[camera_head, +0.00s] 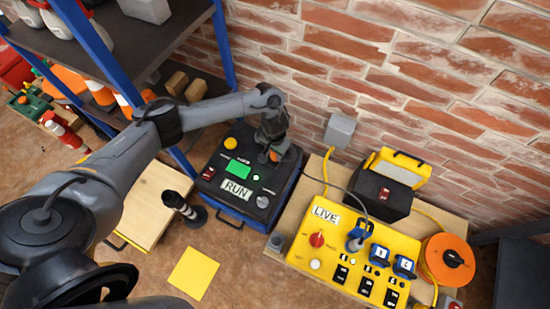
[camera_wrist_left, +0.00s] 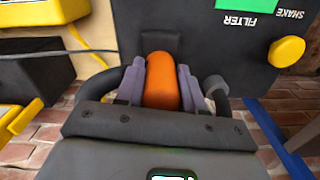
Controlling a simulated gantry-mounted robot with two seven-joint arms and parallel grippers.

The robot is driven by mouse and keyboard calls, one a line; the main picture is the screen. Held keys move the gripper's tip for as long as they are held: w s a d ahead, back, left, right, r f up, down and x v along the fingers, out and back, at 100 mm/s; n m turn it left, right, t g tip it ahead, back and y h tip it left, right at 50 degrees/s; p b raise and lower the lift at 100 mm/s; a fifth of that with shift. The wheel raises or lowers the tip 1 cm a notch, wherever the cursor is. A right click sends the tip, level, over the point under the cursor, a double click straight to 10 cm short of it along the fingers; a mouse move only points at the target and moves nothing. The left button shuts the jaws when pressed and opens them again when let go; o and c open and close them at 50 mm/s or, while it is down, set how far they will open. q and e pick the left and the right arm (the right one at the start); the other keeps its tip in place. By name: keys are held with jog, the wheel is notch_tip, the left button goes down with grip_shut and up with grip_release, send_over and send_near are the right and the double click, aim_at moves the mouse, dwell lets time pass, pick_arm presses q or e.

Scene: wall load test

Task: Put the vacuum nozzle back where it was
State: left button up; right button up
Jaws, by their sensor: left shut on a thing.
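My left gripper (camera_head: 272,153) is at the back right corner of the black-topped vacuum unit (camera_head: 236,186). It is shut on an orange rounded part (camera_wrist_left: 160,80), with one finger pressed on each side. In the left wrist view, the orange part stands against the dark panel of the unit; whether it is fixed there or loose I cannot tell. A black tube with pale bands (camera_head: 180,204) stands tilted beside the unit at its left; I cannot tell for sure which of these is the nozzle. My right gripper is not in view.
A yellow control panel (camera_head: 352,250) with switches and plugs lies at the right, near a black and yellow case (camera_head: 384,188) and an orange cable reel (camera_head: 450,258). Blue-posted shelving (camera_head: 93,50) stands at the left. A brick wall closes off the back. A yellow square (camera_head: 193,273) lies on the floor.

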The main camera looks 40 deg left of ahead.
aim_at(275, 158)
pick_arm(q)
jog(key=shift+f+b, duration=1.65)
jog(key=shift+f, duration=0.35)
jog(key=shift+r, duration=0.1)
jog(key=o, duration=1.1)
jog(key=shift+f, duration=0.2)
jog(key=shift+r, duration=0.1)
